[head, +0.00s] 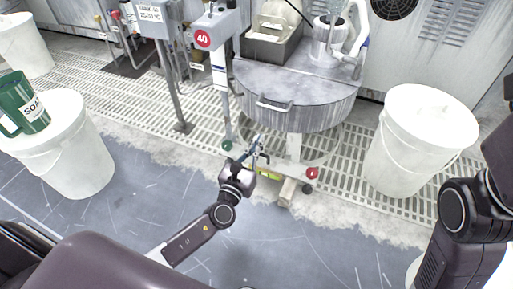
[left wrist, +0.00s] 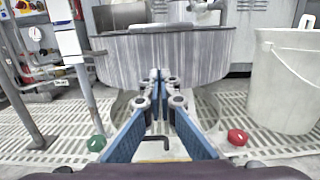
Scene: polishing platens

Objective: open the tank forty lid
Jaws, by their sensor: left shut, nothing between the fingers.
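The round grey tank (head: 305,118) stands at the back middle beside a post with a red "40" sign (head: 203,39). Its flat grey lid (head: 290,88) covers the front part of the top and lies down. A bar handle (head: 273,104) sits at the lid's front edge. My left gripper (head: 258,140) is shut and empty, in front of the tank and below the handle. In the left wrist view, the closed blue fingers (left wrist: 155,76) point at the tank's streaked side wall (left wrist: 195,58).
A white bucket (head: 417,140) stands right of the tank. A white bin (head: 75,150) at the left bears a green soap jug (head: 24,105). Green (head: 227,145) and red (head: 312,173) knobs sit low near the tank. The floor in front is mostly clear.

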